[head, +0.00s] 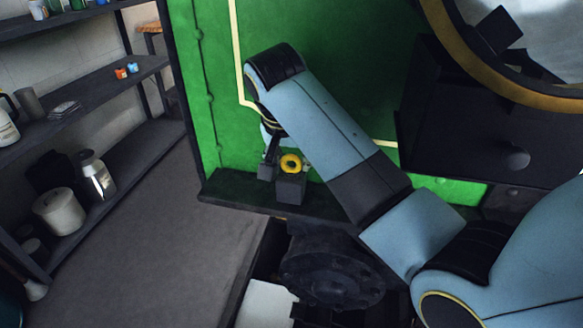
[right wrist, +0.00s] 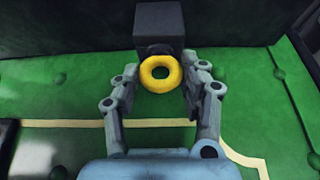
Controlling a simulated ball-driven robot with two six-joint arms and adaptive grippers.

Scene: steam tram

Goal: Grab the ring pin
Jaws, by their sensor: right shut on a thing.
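The ring pin shows a yellow ring (head: 291,165) at a dark square block (head: 290,190) on the ledge in front of the green panel. In the head view my right gripper (head: 289,160) is partly hidden behind my own arm. Any shank of the pin is hidden. My left gripper is out of view.
The green panel (head: 222,125) rises behind the dark ledge (head: 235,199). A dark box with a round knob (head: 513,158) and a brass-rimmed round window (head: 490,82) are at right. Shelves with jars (head: 93,175) stand left. The floor (head: 150,235) between is clear.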

